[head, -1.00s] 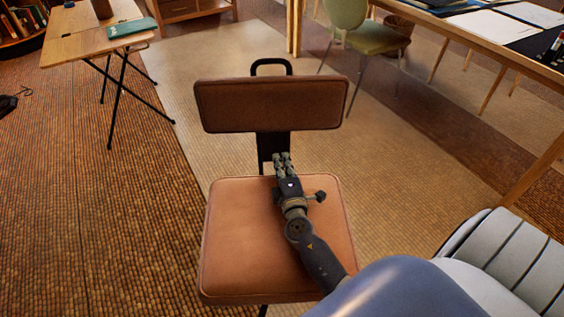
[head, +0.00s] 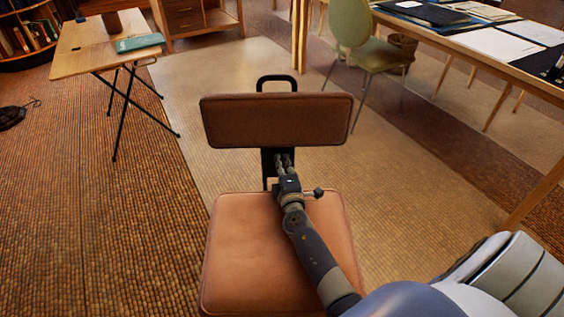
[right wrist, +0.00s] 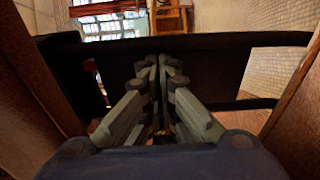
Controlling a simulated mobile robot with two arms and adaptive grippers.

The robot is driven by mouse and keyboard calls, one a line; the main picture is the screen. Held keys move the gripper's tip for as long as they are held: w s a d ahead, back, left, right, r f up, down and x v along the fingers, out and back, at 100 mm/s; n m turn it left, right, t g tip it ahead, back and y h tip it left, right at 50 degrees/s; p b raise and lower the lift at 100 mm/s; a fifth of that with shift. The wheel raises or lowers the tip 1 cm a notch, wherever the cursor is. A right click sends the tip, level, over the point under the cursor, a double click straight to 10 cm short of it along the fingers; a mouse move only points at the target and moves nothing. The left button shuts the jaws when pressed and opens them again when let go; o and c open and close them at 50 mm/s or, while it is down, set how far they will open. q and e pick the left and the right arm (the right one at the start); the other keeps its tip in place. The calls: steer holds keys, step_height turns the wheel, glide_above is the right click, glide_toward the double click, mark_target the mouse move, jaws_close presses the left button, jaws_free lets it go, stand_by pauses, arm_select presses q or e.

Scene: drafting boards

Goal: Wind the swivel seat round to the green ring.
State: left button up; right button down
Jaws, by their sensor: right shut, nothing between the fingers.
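The swivel seat has a brown padded cushion (head: 240,260), a brown backrest (head: 275,120) with a black loop handle (head: 277,80) on top, and a black upright (head: 268,172) between them. My right gripper (head: 284,160) is over the rear of the cushion, just below the backrest and in front of the upright. It is shut and empty. In the right wrist view its fingers (right wrist: 160,70) are together before the dark metal frame (right wrist: 110,62); contact is unclear. My left gripper is not in view. No green ring is visible.
A folding wooden table (head: 92,50) with a teal book (head: 139,43) stands at the back left. A green chair (head: 365,50) and a long desk (head: 480,45) are at the back right. A pale rug (head: 400,185) lies around the seat.

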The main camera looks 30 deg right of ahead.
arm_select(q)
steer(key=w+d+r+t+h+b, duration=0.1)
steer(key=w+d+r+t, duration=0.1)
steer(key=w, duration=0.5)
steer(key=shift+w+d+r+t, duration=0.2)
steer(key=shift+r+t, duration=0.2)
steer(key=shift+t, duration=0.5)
arm_select(e)
steer(key=s+d+m+g+h, duration=0.3)
steer(key=s+d+m+h, duration=0.1)
steer(key=s+d, duration=0.3)
steer(key=shift+s+g+h, duration=0.3)
steer(key=shift+s+h, duration=0.3)
steer(key=shift+h, duration=0.2)
steer(key=shift+d, duration=0.1)
steer(key=shift+f, duration=0.1)
